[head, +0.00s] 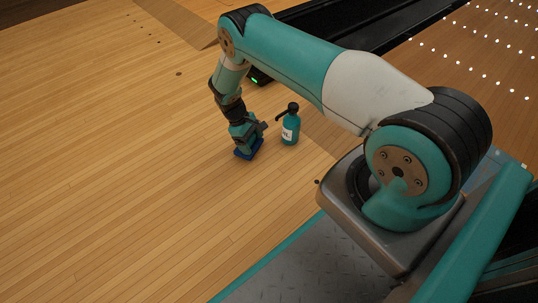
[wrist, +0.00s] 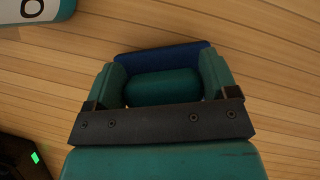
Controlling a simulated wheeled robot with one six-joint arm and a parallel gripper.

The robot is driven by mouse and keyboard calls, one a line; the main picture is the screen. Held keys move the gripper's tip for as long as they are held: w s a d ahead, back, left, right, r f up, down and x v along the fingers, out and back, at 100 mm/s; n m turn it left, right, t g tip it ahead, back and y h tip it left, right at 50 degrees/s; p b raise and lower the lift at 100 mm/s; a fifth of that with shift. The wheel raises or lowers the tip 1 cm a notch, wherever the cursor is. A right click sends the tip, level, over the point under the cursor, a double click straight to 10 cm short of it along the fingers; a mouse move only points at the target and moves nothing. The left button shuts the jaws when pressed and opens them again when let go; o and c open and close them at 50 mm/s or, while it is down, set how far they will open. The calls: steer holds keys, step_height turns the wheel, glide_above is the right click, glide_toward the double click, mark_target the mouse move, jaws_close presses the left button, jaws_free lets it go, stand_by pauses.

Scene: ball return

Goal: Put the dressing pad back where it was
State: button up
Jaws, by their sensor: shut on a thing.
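The dressing pad, a dark blue block (head: 242,155) with a rounded green grip on top, is at the lower end of my arm in the head view. In the wrist view its blue base (wrist: 165,57) shows beyond the green grip (wrist: 160,86). My gripper (head: 248,143) is shut on the pad, with one finger at each end of the green grip. The pad is on the wooden floor or just above it; I cannot tell which. Its underside is hidden.
A teal bottle (head: 290,130) with a black pump and a white label stands just right of my gripper. It also shows in the wrist view (wrist: 35,12). A black device with a green light (wrist: 22,158) is nearby. Open wooden floor lies to the left.

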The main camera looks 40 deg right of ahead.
steer(key=s, duration=0.1)
steer(key=s+d, duration=0.1)
steer(key=s, duration=0.1)
steer(key=shift+s+d+r+b, duration=0.1)
steer(key=shift+d+r+b, duration=0.2)
steer(key=shift+b, duration=0.1)
steer(key=s, duration=0.1)
steer(key=s+d+b, duration=0.1)
steer(key=s+b, duration=0.1)
steer(key=shift+d+f, duration=0.2)
steer(key=shift+f, duration=0.15)
steer(key=shift+f+b, duration=0.3)
steer(key=shift+b, duration=0.1)
